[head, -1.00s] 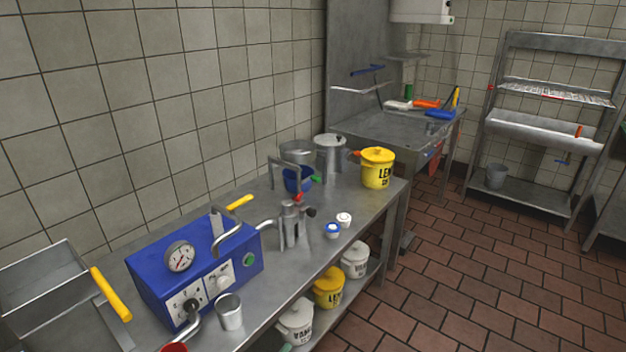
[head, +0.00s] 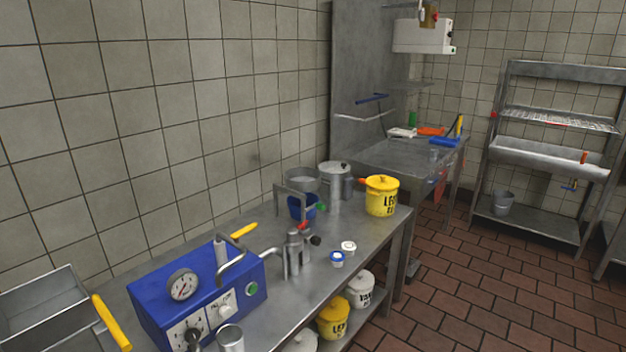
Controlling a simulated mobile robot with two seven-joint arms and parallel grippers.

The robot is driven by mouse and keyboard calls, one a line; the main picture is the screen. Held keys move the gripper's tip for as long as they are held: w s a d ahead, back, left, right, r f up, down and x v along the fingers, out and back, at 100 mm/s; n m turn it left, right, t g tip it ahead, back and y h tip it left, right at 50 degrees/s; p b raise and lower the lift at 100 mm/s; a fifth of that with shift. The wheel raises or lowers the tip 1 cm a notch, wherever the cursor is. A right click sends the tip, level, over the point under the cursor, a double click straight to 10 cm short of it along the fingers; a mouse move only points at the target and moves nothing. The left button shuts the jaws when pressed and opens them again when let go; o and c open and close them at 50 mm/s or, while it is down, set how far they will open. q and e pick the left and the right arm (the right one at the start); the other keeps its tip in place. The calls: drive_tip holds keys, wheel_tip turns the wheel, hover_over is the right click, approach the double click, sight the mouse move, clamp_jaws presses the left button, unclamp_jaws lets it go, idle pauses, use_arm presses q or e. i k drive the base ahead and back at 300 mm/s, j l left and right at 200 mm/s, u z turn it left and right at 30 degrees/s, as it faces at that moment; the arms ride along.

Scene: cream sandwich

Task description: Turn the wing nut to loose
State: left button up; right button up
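I cannot clearly make out a wing nut in the head view. A blue machine box (head: 205,296) with a round gauge (head: 183,284), a white panel and a green button (head: 251,288) stands on the steel table. A bent metal pipe runs from it toward an upright metal fitting (head: 294,256). The fitting has a red part (head: 303,226) on top and a dark knob (head: 316,240) at its right. Any wing nut there is too small to tell. Neither of my grippers is in view.
The steel table (head: 236,232) runs along the tiled wall. A metal cup (head: 231,339) is at the front. The tiled floor (head: 490,300) at right is open.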

sight(301, 226)
drive_tip(key=i+l+u, duration=0.1)
drive_tip(key=u, duration=0.9)
drive_tip(key=l+u, duration=0.4)
drive_tip(key=i+l+u, duration=0.1)
drive_tip(key=l+u, duration=0.35)
drive_tip(key=k+l+u, duration=0.1)
drive_tip(key=l+u, duration=0.2)
drive_tip(key=l, duration=0.95)
drive_tip(key=k+l, duration=0.1)
drive_tip(key=l, duration=0.35)
